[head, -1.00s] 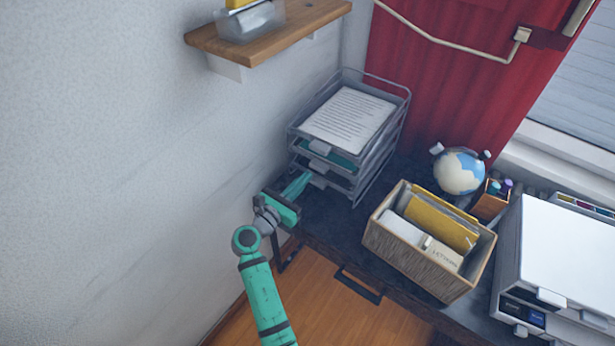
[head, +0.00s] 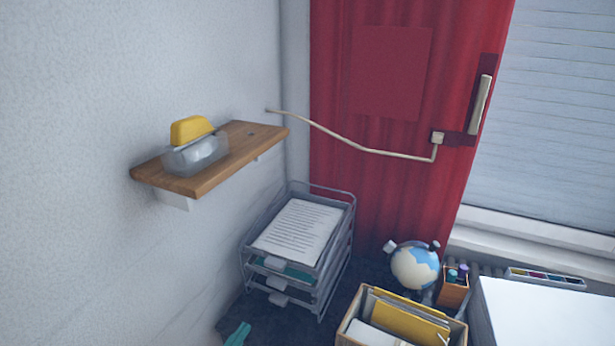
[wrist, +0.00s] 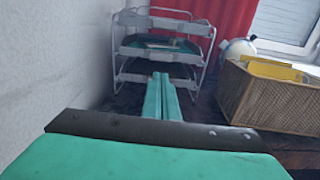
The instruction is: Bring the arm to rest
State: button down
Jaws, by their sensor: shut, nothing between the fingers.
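My gripper (wrist: 161,82) is green, with its two long fingers pressed together and nothing between them. In the wrist view it points at the grey wire letter tray (wrist: 158,52), with a gap that I cannot judge exactly. In the head view only the green tips of my gripper (head: 238,334) show at the bottom edge, in front of and below the letter tray (head: 300,250). The rest of my arm is out of the head view.
A wicker box of folders (head: 402,318) stands right of the tray, with a globe (head: 415,265) and a pen holder (head: 453,288) behind it. A white printer (head: 545,315) is at far right. A wooden shelf (head: 215,160) juts from the left wall.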

jog(key=s+d+f+m+g+y, duration=0.2)
jog(key=s+d+f+m+y, duration=0.15)
jog(key=s+f+m, duration=0.4)
jog(key=s+d+f+m+g+y, duration=0.25)
jog(key=s+d+f+m, duration=0.2)
jog(key=s+f, duration=0.55)
jog(key=s+d+r+m+t, duration=0.1)
jog(key=s+d+r+m, duration=0.5)
jog(key=s+r+m, duration=0.2)
jog(key=s+d+r+m+t, duration=0.2)
jog(key=s+d+r+m, duration=0.5)
jog(key=s+m, duration=0.3)
jog(key=shift+s+r+m, duration=0.35)
jog(key=shift+r+m, duration=0.1)
jog(key=shift+m, duration=0.45)
